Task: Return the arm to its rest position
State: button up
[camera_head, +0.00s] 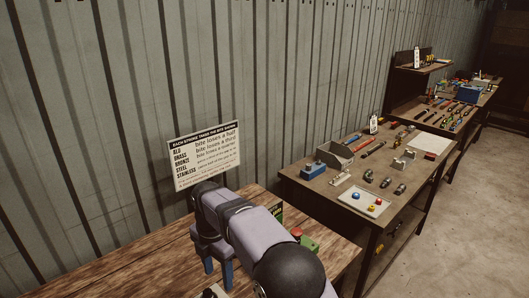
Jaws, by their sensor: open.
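My arm reaches up from the bottom edge of the head view and bends down over the near wooden bench (120,272). My gripper (217,272) points down at its end, with two blue fingers apart and nothing visible between them. The lower fingertips are close to the bench top in the picture; I cannot tell whether they touch it. My arm hides much of the bench's right part. No hose can be made out.
A white sign (205,157) stands behind my arm by the corrugated wall (150,70). A green box with a red button (298,232) is right of my arm. A second bench (320,190) at right holds tools and a pale tray (345,204). The near bench's left is clear.

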jog(key=s+d+m, duration=0.4)
jog(key=d+m, duration=0.4)
jog(key=d, duration=0.2)
jog(key=s+d+m, duration=0.4)
jog(key=d+m, duration=0.4)
jog(key=d, duration=0.2)
jog(key=s+d+f+m, duration=0.3)
jog(key=s+d+m, duration=0.6)
jog(key=s+m, duration=0.3)
jog(key=shift+s+d, duration=0.25)
jog(key=shift+s, duration=0.9)
